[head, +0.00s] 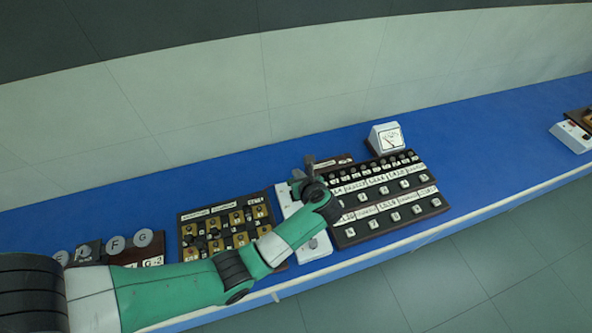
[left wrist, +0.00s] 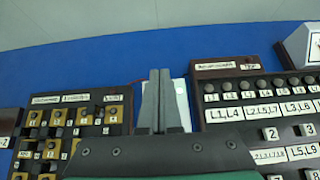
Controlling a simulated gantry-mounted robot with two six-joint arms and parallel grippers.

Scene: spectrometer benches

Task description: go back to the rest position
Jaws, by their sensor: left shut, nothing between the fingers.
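My left arm comes in from the left in the head view, and its gripper (head: 310,163) is over the gap between two dark panels on the blue bench (head: 480,127). In the left wrist view the two grey fingers of my left gripper (left wrist: 160,72) lie together, shut with nothing between them. They point toward a white plate (left wrist: 181,98) that lies between the panels and is partly hidden by them. My right gripper is not in view.
A panel with yellow switches (head: 222,226) is left of the gripper, and a panel with labelled buttons (head: 385,196) is right of it. A white meter (head: 386,138) stands behind. Round lettered discs (head: 115,244) are at the left.

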